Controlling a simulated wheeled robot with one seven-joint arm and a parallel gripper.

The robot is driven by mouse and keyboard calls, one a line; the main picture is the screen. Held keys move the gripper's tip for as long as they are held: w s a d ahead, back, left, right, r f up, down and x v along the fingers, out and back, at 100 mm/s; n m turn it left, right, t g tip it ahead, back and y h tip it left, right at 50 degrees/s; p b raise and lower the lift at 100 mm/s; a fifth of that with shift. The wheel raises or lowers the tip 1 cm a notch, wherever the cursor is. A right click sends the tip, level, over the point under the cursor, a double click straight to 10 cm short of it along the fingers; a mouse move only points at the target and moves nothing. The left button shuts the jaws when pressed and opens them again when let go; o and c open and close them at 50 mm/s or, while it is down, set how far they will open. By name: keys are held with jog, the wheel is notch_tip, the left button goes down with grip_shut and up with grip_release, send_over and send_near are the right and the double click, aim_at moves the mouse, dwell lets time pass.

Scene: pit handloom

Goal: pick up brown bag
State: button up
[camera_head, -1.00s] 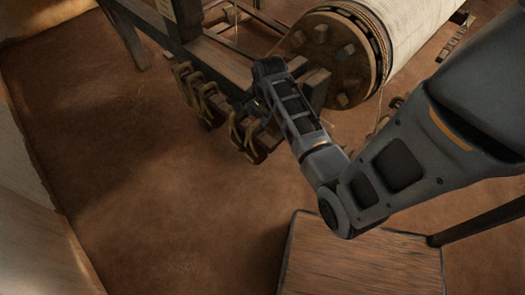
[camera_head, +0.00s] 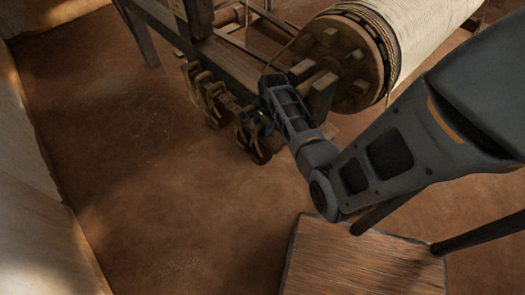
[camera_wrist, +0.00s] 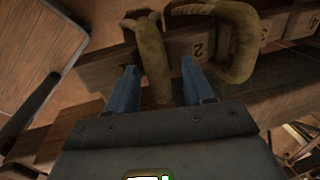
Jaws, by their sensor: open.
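Several brown looped straps hang from a wooden beam (camera_head: 160,22) at the loom's near end, a pair at the left (camera_head: 206,97) and others partly behind my gripper. No bag body shows clearly, so I cannot tell which loops belong to the brown bag. In the wrist view, one olive-brown strap (camera_wrist: 151,50) stands between the two blue fingers of my gripper (camera_wrist: 159,66), with a gap visible on each side. My gripper is open. A second brown loop (camera_wrist: 240,42) lies just right of the right finger. In the head view, my gripper (camera_head: 258,118) is beside the right-hand loops.
A large wooden roller wound with pale cloth (camera_head: 425,35) lies behind my gripper. A wooden tabletop (camera_head: 360,262) is in the foreground, with dark wooden bars at its right. Open brown floor (camera_head: 120,150) lies to the left, bordered by a pale wall (camera_head: 25,170).

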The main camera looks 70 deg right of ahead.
jog(key=shift+c, duration=0.4)
grip_shut()
dwell(0.9)
